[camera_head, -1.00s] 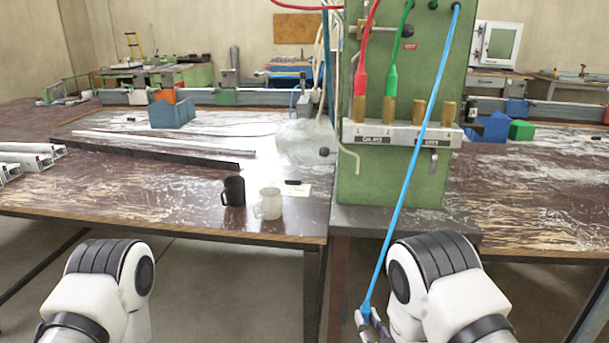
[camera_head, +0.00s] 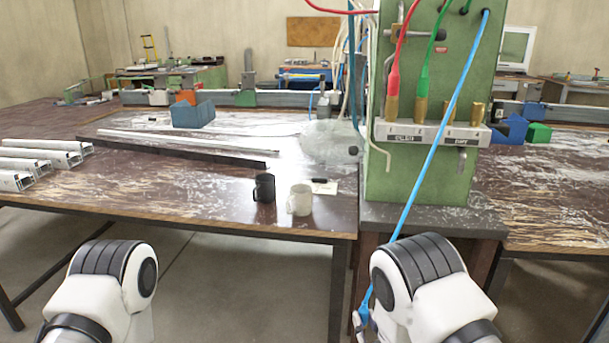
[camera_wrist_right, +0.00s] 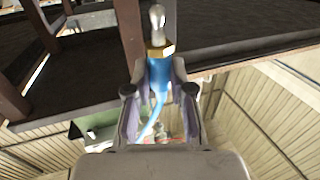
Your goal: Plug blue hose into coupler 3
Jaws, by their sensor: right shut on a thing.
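The blue hose (camera_head: 428,165) runs from the top of the green panel down to my right gripper (camera_head: 363,320), low in the head view and partly hidden by my arm. In the right wrist view, my right gripper (camera_wrist_right: 158,74) is shut on the blue plug end (camera_wrist_right: 158,76), whose brass collar and metal tip (camera_wrist_right: 157,22) point away from the jaws. Several brass couplers stand in a grey rail; the third from the left (camera_head: 450,107) has no plug in it, and the blue hose passes close by it. My left gripper is out of view.
The red hose (camera_head: 395,75) and green hose (camera_head: 424,80) sit in the two left couplers of the rail (camera_head: 425,133). The green panel (camera_head: 400,185) stands on a dark bench. A black mug (camera_head: 264,188) and white mug (camera_head: 299,200) stand left of it.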

